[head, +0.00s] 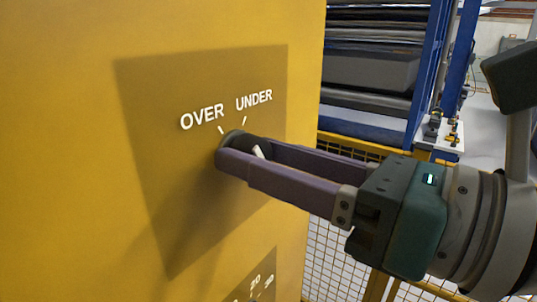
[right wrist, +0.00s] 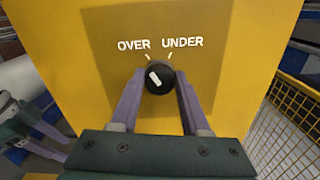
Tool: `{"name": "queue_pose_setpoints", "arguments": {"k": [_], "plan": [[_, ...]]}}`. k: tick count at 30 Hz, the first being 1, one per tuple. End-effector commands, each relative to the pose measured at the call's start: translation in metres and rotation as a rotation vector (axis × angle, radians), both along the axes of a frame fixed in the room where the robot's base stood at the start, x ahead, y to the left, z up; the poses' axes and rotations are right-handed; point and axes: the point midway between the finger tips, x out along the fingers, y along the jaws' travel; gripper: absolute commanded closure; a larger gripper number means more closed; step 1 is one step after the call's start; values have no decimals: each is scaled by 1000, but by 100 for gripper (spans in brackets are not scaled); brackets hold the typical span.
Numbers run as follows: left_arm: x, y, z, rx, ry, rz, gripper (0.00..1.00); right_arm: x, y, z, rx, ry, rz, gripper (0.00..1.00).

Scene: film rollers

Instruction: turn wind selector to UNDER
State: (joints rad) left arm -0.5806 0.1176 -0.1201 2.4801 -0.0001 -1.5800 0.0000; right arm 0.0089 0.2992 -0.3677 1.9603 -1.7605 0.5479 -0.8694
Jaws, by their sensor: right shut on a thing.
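The wind selector is a round black knob (head: 248,143) on a yellow panel, below the white words OVER and UNDER, each with a short tick. It also shows in the right wrist view (right wrist: 163,82). Its white pointer mark leans up and left there, toward the OVER tick. My right gripper (head: 240,152) is shut on the knob, one finger on each side of it. In the right wrist view, part of my left gripper (right wrist: 40,143) shows at the left edge, away from the panel. Its fingertips cannot be made out clearly.
The yellow panel (head: 70,120) fills the left of the head view, with a darker label area around the knob. A yellow mesh fence (right wrist: 285,115) and a blue-framed machine (head: 432,65) stand to the right.

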Motion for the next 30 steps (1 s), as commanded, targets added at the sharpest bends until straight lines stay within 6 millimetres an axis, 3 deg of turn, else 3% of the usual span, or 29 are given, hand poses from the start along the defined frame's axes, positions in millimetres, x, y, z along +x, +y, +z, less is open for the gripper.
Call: {"name": "queue_pose_setpoints", "arguments": {"k": [11,30], "plan": [[0,2,11,7,0,-4,50,1,-1,2,73,101,-1,100],[0,0,48,0,-1,0,50,2,-1,1,411,569,-2,100]]}}
